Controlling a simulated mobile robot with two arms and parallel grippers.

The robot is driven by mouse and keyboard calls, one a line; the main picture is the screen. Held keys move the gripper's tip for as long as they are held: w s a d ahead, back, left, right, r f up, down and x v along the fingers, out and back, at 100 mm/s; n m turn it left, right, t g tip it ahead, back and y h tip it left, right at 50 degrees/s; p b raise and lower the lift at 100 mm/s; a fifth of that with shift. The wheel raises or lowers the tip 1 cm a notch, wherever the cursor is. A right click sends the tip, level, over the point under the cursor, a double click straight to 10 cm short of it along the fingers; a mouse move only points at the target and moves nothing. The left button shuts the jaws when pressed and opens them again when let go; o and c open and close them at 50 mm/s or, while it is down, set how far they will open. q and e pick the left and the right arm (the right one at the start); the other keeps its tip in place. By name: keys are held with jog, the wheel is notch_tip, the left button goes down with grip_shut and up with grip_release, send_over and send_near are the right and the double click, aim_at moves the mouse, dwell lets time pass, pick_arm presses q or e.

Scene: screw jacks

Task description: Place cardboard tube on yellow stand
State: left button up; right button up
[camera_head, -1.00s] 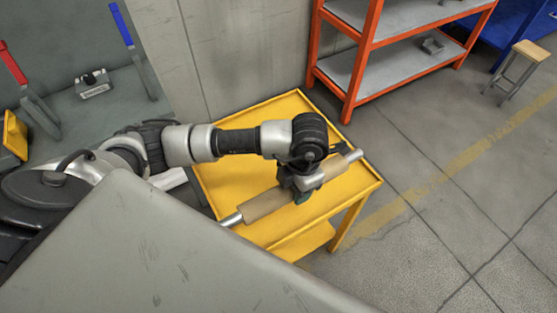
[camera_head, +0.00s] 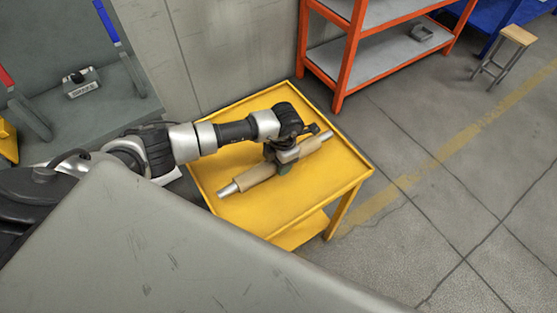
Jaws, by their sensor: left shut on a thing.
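A cardboard tube (camera_head: 254,173), tan with silvery metal ends, lies slantwise over the top of the yellow stand (camera_head: 300,211). My left gripper (camera_head: 283,168) is shut around the tube near its middle, coming from above. The gripper and wrist hide part of the tube. The tube's near end points to the lower left and its far end to the upper right. It looks at or just above the stand's surface; I cannot tell whether it touches. My right gripper is not in view.
An orange shelf rack (camera_head: 346,51) stands behind the stand at the right. A wooden stool (camera_head: 503,53) and a blue unit are farther right. A grey panel fills the lower left foreground. A wall borders the stand's back left.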

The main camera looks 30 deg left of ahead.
pick_arm(q)
jog(key=shift+f, duration=0.15)
jog(key=o, duration=0.8)
jog(key=shift+f, duration=0.15)
jog(key=o, duration=0.4)
jog(key=shift+o, duration=0.2)
jog(key=shift+r, duration=0.3)
jog(key=r, duration=0.7)
jog(key=w+r+b, duration=0.1)
jog(key=r, duration=0.3)
jog(key=shift+w+d+r, duration=0.1)
jog(key=shift+d+r, duration=0.25)
jog(key=shift+d, duration=0.05)
